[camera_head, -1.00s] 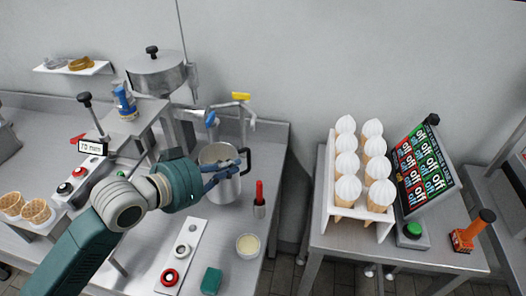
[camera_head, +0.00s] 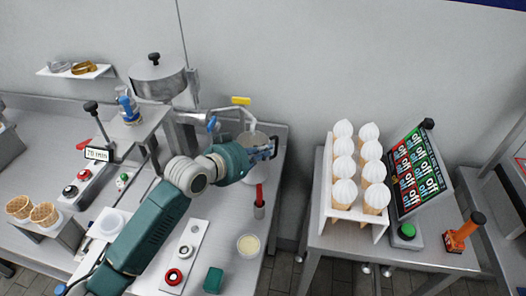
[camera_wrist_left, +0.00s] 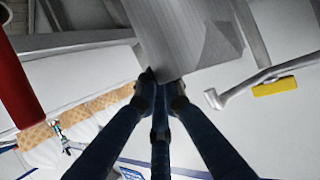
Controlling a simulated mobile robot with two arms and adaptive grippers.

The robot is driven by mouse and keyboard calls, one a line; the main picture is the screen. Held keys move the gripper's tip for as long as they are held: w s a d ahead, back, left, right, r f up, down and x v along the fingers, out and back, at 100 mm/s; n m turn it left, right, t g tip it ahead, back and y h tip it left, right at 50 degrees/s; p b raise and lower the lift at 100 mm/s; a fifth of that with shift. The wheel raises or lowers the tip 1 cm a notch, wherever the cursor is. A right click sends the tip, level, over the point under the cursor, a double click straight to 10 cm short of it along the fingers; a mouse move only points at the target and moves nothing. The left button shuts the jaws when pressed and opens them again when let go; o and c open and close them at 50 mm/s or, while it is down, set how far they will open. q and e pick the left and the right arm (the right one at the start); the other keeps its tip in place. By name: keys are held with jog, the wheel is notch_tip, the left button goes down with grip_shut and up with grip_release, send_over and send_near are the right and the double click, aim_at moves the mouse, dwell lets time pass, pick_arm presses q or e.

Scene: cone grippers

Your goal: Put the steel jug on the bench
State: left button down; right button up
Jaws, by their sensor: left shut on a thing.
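The steel jug (camera_head: 250,138) is near the right back end of the steel bench (camera_head: 226,222), under the yellow-handled tap. My left gripper (camera_head: 268,151) is in front of it, shut on it, and hides much of its side and its handle. Whether the jug's base touches the bench is hidden. In the left wrist view, the jug's grey wall (camera_wrist_left: 185,35) fills the top middle, right at the closed fingertips (camera_wrist_left: 162,82). My right gripper is in neither view.
A red-handled tool in a small holder (camera_head: 259,205), a cream-filled cup (camera_head: 248,246) and a green block (camera_head: 213,280) stand in front of the jug. The tap's yellow handle (camera_head: 241,100) is behind it. A gap separates the bench from the cone-rack table (camera_head: 325,238).

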pick_arm(q)
jog(key=shift+f, duration=0.55)
jog(key=c, duration=1.9)
grip_release()
jog(key=shift+f, duration=0.25)
jog(key=shift+o, duration=0.2)
